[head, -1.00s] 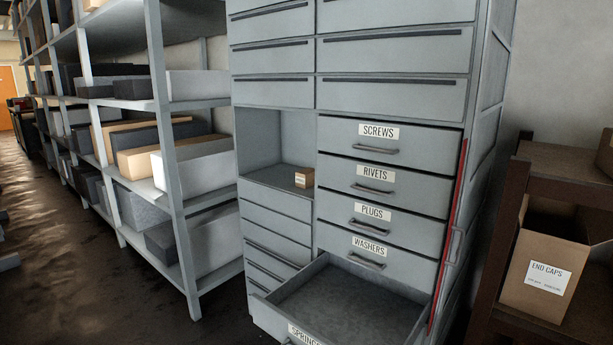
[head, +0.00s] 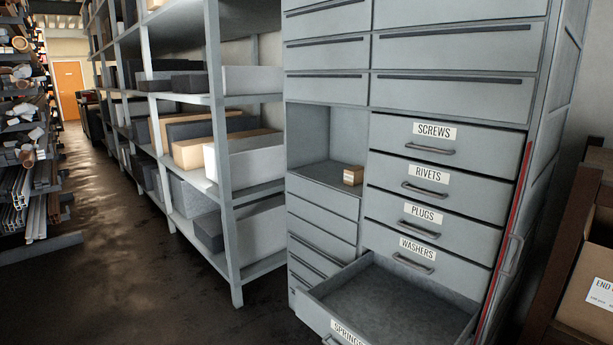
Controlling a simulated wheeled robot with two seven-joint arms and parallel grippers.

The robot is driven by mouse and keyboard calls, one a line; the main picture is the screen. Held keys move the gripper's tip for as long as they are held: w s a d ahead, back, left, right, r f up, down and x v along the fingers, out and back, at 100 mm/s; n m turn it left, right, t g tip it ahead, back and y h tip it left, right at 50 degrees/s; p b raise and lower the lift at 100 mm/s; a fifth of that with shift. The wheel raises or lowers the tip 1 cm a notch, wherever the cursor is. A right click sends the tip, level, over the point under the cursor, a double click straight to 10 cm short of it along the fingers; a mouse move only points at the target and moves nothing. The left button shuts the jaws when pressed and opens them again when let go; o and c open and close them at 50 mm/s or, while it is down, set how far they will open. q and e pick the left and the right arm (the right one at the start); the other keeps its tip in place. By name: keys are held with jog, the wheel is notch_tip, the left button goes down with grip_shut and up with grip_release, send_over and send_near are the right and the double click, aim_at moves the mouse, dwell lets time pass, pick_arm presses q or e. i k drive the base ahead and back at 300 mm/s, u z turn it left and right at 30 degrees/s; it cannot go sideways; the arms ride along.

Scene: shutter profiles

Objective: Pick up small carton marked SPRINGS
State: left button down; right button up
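A small brown carton (head: 353,175) sits on the floor of an open niche (head: 315,174) in the grey drawer cabinet, near the niche's front right corner. It has a small pale label, too small to read. The drawer marked SPRINGS (head: 392,300) is pulled open at the bottom of the cabinet, and the part of its inside that shows is empty. Neither of my grippers is in view.
Closed drawers marked SCREWS, RIVETS, PLUGS and WASHERS (head: 416,250) are above the open one. Shelving with bins (head: 240,160) stands left of the cabinet. An END CAPS box (head: 590,290) is on a brown rack at right. The aisle floor (head: 110,270) is clear at left.

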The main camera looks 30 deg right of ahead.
aim_at(354, 175)
jog(key=u, duration=0.05)
jog(key=i, duration=2.15)
jog(key=z, duration=0.45)
